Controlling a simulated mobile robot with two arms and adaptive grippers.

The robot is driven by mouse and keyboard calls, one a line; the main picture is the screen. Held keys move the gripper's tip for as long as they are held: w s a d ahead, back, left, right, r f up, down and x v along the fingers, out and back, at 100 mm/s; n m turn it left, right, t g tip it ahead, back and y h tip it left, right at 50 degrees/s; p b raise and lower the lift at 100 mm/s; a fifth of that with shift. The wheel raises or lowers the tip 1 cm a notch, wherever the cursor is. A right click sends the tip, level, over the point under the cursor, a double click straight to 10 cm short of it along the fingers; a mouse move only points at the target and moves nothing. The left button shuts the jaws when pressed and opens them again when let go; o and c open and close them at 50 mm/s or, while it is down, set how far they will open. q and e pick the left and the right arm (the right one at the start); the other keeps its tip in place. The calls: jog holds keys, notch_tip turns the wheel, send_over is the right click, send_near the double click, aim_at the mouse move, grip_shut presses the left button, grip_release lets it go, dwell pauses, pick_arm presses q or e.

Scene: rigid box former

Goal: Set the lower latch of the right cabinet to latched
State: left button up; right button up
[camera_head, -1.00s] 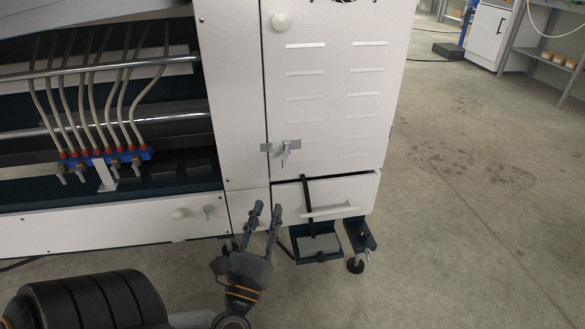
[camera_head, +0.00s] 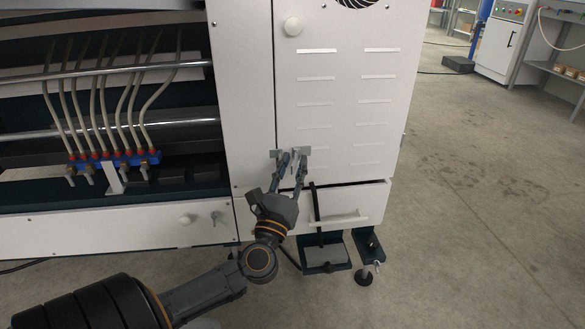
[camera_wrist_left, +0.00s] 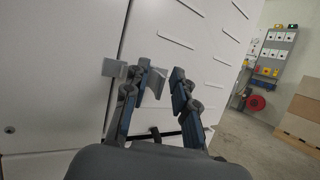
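The right cabinet (camera_head: 345,120) is a white door with slots and a round knob at its upper left. Its lower latch (camera_head: 307,152) is a small grey metal piece at the door's lower left edge, largely hidden behind the fingers in the head view. In the left wrist view the latch (camera_wrist_left: 154,82) shows as a grey tab at the left finger, with a small plate left of it across the door seam. My left gripper (camera_head: 292,160) is open, its fingertips at the latch. Whether they touch it I cannot tell. My right gripper is in neither view.
A drawer front with a white handle (camera_head: 338,219) lies below the door, with a black strap hanging over it. A dark tray (camera_head: 322,256) sits under it. Blue-mounted hoses (camera_head: 110,158) are at the left. Open floor (camera_head: 470,220) lies right of the cabinet.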

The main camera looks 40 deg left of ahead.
pick_arm(q)
jog(key=shift+c, duration=0.3)
grip_shut()
jog(key=shift+d+y, duration=0.15)
jog(key=shift+y, duration=0.25)
